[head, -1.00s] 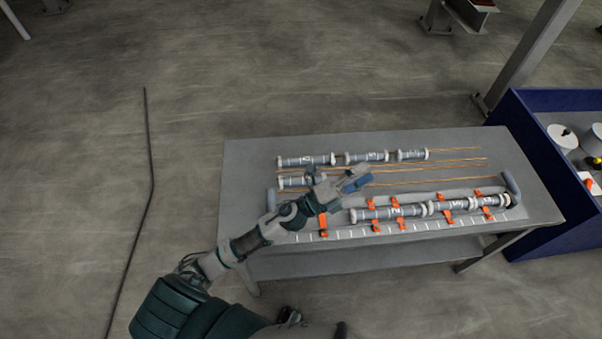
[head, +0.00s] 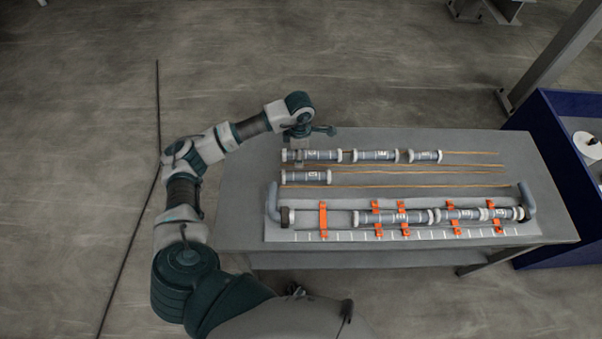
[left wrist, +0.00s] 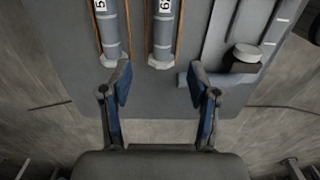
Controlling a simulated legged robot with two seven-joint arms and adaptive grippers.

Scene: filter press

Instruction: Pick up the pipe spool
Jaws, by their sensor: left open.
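Several grey pipe spools with white end flanges lie on the table. Three form the back row, with the left one (head: 313,156) partly under my gripper. A single spool (head: 306,177) lies just in front of that row. My left gripper (head: 301,158) hangs over the left ends of these spools, pointing down. In the left wrist view its blue-padded fingers (left wrist: 158,72) are spread with nothing held. The single spool's end (left wrist: 162,52) shows between the fingers, and the back-row spool (left wrist: 112,35) shows by the left finger. My right gripper is not in view.
A front row of spools (head: 405,217) sits by orange clamps (head: 323,219), between grey pipe elbows (head: 272,200) (head: 528,198). Thin copper-coloured rods (head: 420,169) lie between the rows. A blue-walled bin (head: 525,130) stands right of the table (head: 240,190).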

